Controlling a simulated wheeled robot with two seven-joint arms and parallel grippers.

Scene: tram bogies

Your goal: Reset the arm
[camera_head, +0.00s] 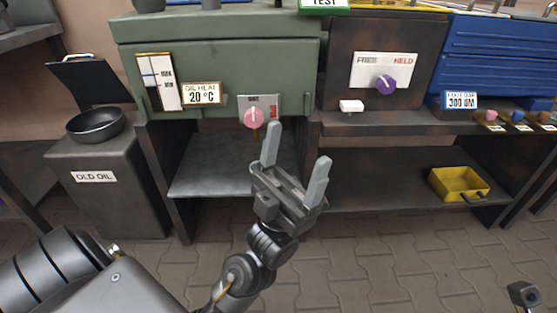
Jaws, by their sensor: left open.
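My left gripper (296,157) is open and empty, its two grey fingers pointing up and slightly apart. It hangs in front of the bench, just below and to the right of a pink knob (255,118) on the green oil unit (225,60). One fingertip shows close to the knob in the picture; I cannot tell whether they touch. My left arm (262,250) comes in from the lower left. A small dark grey part at the lower right edge (524,294) may belong to my right arm; its fingers cannot be made out.
A purple knob (386,84) sits on a dark unit beside a white button (351,106). A yellow tray (459,184) stands on the lower shelf (380,185). An "OLD OIL" bin (110,200) with a black pan (96,125) is at left. The paved floor (400,265) in front is clear.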

